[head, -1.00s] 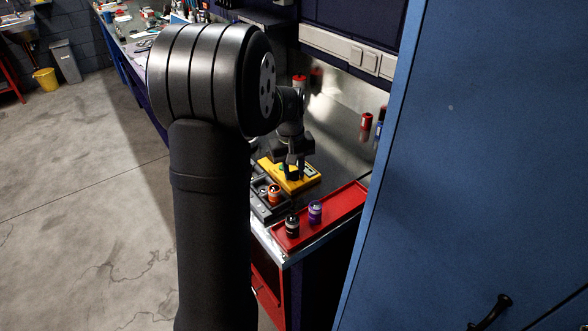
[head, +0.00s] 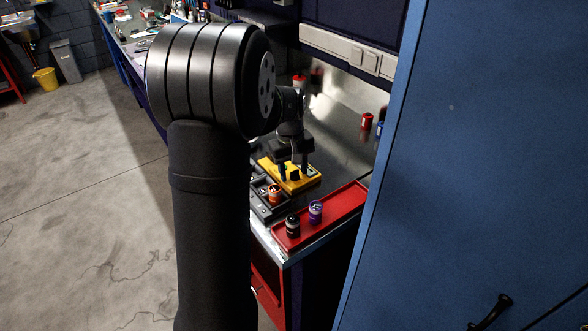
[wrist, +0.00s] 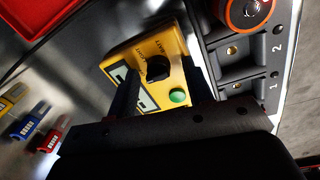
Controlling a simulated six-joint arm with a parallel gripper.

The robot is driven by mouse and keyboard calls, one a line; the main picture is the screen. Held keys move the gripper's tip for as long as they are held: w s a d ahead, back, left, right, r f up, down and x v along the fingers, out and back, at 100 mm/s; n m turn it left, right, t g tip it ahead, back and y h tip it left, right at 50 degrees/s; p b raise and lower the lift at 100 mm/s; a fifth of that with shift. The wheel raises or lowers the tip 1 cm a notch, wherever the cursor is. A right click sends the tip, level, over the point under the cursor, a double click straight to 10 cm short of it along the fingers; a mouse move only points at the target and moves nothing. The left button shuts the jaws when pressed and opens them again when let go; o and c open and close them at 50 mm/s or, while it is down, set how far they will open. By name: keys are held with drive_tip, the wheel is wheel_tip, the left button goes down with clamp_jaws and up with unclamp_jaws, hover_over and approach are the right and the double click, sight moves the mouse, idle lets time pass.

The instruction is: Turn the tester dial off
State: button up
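The yellow tester (head: 309,181) lies on the bench. In the wrist view, its yellow case (wrist: 118,62) carries a black dial (wrist: 157,68), a round green button or lamp (wrist: 178,96) and a pale display partly hidden by a finger. Small lettering sits beside the dial, too small to read surely; the dial's setting is unclear. My gripper (head: 292,165) is over the tester with its fingers apart. In the wrist view, my gripper (wrist: 160,76) has one finger on either side of the dial, with visible gaps; it holds nothing.
A dark holder (wrist: 238,72) with slots numbered 1 and 2 stands close beside the tester, an orange cell (head: 274,193) in it. A red tray (head: 345,203) bears a black cell (head: 292,225) and a purple cell (head: 315,211). Red and blue cells stand farther back.

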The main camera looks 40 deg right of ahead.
sight(290, 179)
wheel_tip(290, 179, up, 17)
drive_tip(key=a, duration=0.1)
drive_tip(key=shift+r, duration=0.2)
idle(0.4)
drive_tip(key=shift+w+f, duration=0.1)
drive_tip(key=shift+f, duration=0.1)
drive_tip(key=f, duration=1.1)
drive_tip(key=d+f, duration=0.1)
drive_tip(key=f, duration=0.5)
drive_tip(key=shift+f, duration=0.1)
